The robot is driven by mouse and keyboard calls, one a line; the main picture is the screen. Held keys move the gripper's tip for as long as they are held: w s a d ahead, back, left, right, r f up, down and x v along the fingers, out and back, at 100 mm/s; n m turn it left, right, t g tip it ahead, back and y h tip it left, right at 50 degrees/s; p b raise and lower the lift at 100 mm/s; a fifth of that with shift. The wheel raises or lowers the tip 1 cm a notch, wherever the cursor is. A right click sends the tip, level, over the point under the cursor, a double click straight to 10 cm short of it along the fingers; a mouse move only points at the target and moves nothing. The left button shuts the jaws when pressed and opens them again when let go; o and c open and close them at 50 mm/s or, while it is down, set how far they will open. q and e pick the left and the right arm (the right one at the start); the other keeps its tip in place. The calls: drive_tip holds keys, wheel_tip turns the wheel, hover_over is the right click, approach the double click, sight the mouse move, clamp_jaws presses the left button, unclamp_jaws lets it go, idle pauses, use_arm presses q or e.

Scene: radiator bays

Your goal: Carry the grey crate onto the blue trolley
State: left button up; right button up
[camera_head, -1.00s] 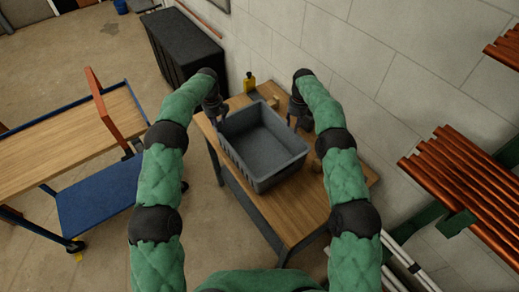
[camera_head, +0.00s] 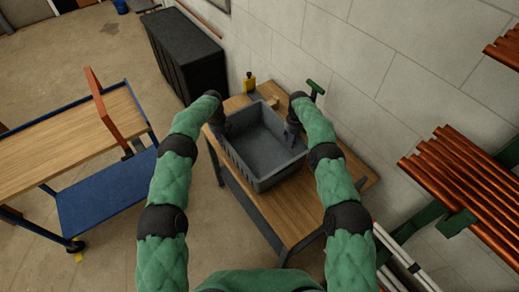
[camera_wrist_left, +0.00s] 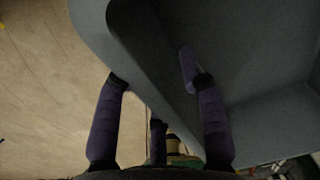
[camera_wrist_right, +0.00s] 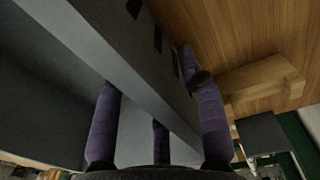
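The grey crate (camera_head: 265,178) sits upright on a wooden-topped bench against the wall, and looks empty. My left gripper (camera_head: 217,122) is at its left end wall, my right gripper (camera_head: 292,132) at its right end wall. In the left wrist view, the left gripper's fingers (camera_wrist_left: 158,100) are spread on either side of the crate's wall. In the right wrist view, the right gripper's fingers (camera_wrist_right: 155,100) likewise stand apart around the wall. Both look open; finger contact is unclear. The blue trolley (camera_head: 72,140), with a wooden top, blue lower shelf and red-orange handle, stands at the left.
The bench (camera_head: 300,212) also holds a yellow bottle (camera_head: 249,82), wooden blocks (camera_head: 268,98) and a green-handled item (camera_head: 315,90) behind the crate. A black cabinet (camera_head: 185,50) stands behind. Copper-coloured slatted racks (camera_head: 470,180) are at the right. Floor is clear between bench and trolley.

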use_arm(q)
drive_tip(key=shift+f, duration=0.35)
use_arm(e)
drive_tip(key=shift+f, duration=0.35)
use_arm(q)
clamp_jaws()
use_arm(e)
clamp_jaws()
use_arm(q)
drive_tip(key=shift+r, duration=0.25)
use_arm(e)
drive_tip(key=shift+r, duration=0.3)
